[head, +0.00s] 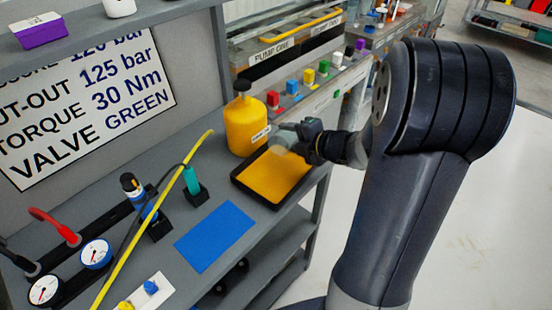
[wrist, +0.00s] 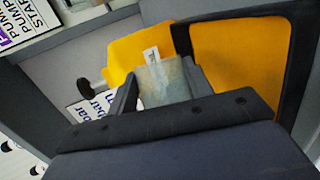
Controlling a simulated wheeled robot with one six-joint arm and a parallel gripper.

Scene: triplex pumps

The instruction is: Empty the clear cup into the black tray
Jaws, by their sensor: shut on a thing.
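The black tray (head: 240,184) lies on the grey bench, with a flat yellow-orange surface inside it. It also shows in the wrist view (wrist: 287,75), at the right. My gripper (head: 291,135) is shut on the clear cup (head: 281,141), above the tray's far edge. In the wrist view the cup (wrist: 163,84) sits between my fingers, pale and see-through. The cup looks tilted in the head view. I cannot tell what it holds, and no stream from it is visible.
A yellow bottle (head: 246,125) with a black cap stands just behind the tray. A blue mat (head: 215,236), a teal-handled tool (head: 191,182) and a yellow hose (head: 144,235) are on the bench to the left. Coloured blocks (head: 292,87) line the bench behind.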

